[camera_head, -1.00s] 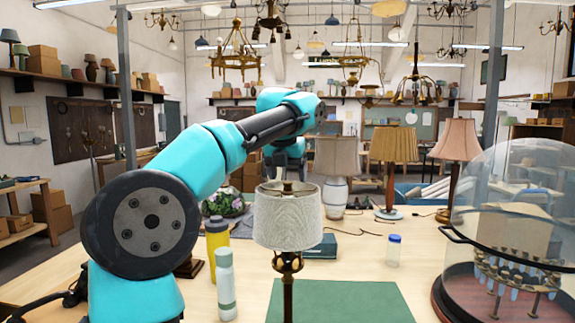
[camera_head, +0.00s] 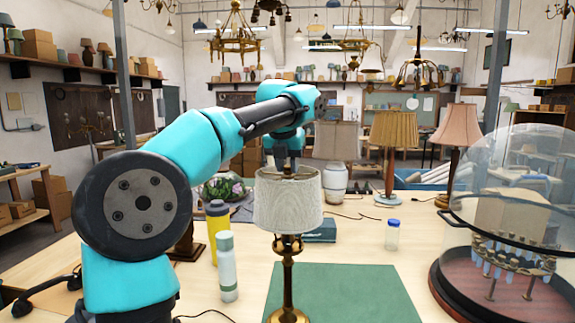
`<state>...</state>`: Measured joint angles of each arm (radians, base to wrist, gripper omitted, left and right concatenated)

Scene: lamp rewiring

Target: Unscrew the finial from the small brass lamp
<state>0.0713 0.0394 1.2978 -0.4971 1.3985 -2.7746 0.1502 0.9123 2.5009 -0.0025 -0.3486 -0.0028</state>
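The small brass lamp (camera_head: 288,269) stands upright at the front of the bench, with a pale fabric drum shade (camera_head: 288,205). My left arm reaches in from the left and over the shade. Its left gripper (camera_head: 291,167) points down at the open top of the shade, where the finial sits. The fingers are dark and small, and the finial is not clear to see among them. I cannot tell whether they touch it or how far apart they are. My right gripper is out of view.
A yellow bottle (camera_head: 217,232) and a pale bottle (camera_head: 226,268) stand left of the lamp. A green mat (camera_head: 365,295) lies around its base. A blue-capped jar (camera_head: 392,237) and a glass dome (camera_head: 510,200) stand to the right. Other shaded lamps (camera_head: 392,150) stand behind.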

